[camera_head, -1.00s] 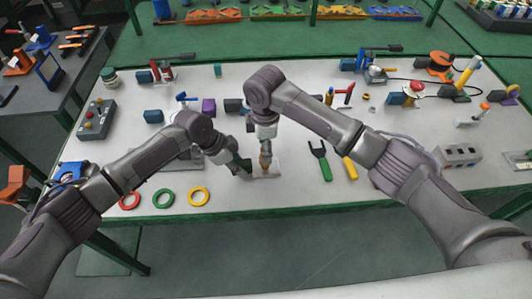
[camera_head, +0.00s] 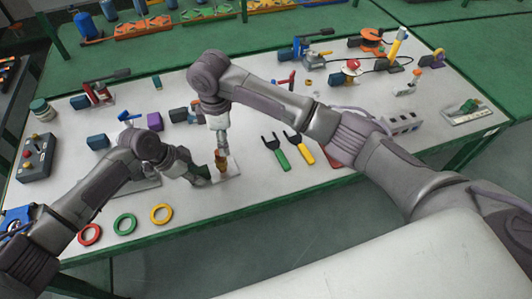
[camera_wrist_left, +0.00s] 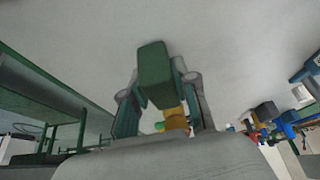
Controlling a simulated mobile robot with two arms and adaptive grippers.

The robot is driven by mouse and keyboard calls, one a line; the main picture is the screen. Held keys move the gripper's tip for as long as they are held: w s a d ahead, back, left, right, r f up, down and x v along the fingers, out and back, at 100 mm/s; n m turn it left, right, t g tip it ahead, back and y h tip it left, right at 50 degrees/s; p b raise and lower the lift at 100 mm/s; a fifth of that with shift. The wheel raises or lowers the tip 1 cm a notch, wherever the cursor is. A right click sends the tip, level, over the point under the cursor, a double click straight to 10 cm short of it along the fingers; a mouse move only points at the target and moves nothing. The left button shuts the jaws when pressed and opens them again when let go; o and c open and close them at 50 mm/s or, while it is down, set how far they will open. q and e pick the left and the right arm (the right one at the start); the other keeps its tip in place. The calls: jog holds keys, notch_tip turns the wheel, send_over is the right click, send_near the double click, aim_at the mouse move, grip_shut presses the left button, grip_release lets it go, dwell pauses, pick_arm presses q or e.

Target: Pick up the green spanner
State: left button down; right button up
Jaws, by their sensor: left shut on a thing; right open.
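The green spanner (camera_head: 282,158) lies flat on the white table, its dark forked end pointing away from the front edge. It is right of both grippers and touches neither. My left gripper (camera_head: 197,174) is low over the table, shut on a dark green block that shows between its fingers in the left wrist view (camera_wrist_left: 155,75). My right gripper (camera_head: 221,152) points down at a brass-coloured part (camera_head: 221,165) on a pale plate. Its fingers are small and hard to make out here; it is not on the spanner.
A yellow spanner (camera_head: 304,154) lies just right of the green one. Red, green and yellow rings (camera_head: 161,214) lie near the front edge. A grey button box (camera_head: 36,158) stands at the left.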

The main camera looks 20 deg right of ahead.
jog(key=d+m, duration=1.5)
send_over(279, 152)
jog(key=shift+m, duration=0.4)
jog(key=f, duration=0.5)
jog(key=shift+s, duration=0.3)
jog(key=shift+w+f, duration=0.2)
jog(key=shift+f, duration=2.9)
grip_shut()
